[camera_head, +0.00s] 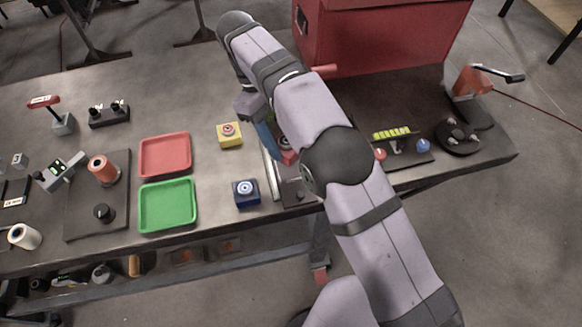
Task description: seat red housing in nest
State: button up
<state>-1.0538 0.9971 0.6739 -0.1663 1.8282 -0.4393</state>
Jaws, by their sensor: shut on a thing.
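My gripper (275,146) is partly hidden behind my own arm, with its blue fingers showing to the left of the forearm. It is shut on the red housing (289,157), which shows only in part beside the arm. The housing is at the upper end of a dark fixture (298,191) with a light metal strip along its left side. This fixture may be the nest, but my arm covers much of it. I cannot tell whether the housing touches it.
Farther left are a red tray (165,155) and a green tray (167,205), both empty. A large red box (390,35) stands behind my arm. Small tools stand at the right.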

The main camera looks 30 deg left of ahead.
jog(key=n, duration=0.2)
jog(key=n+t, duration=0.1)
jog(key=w+n+t, duration=0.1)
jog(key=n, duration=0.1)
jog(key=shift+d+r+n, duration=0.25)
jog(key=shift+r+n, duration=0.05)
jog(key=n, duration=0.2)
jog(key=n+t+y, duration=0.1)
jog(key=n, duration=0.1)
jog(key=shift+t, duration=0.3)
jog(key=p, duration=0.4)
send_over(288, 170)
jog(key=shift+f, duration=5.05)
jog(key=shift+f, duration=0.1)
jog(key=o, duration=1.3)
jog(key=shift+f+b, duration=0.1)
jog(key=shift+b, duration=0.2)
jog(key=shift+o, duration=0.2)
jog(key=shift+r, duration=0.2)
jog(key=b+v, duration=0.4)
jog(key=v, duration=0.8)
jog(key=shift+d, duration=0.25)
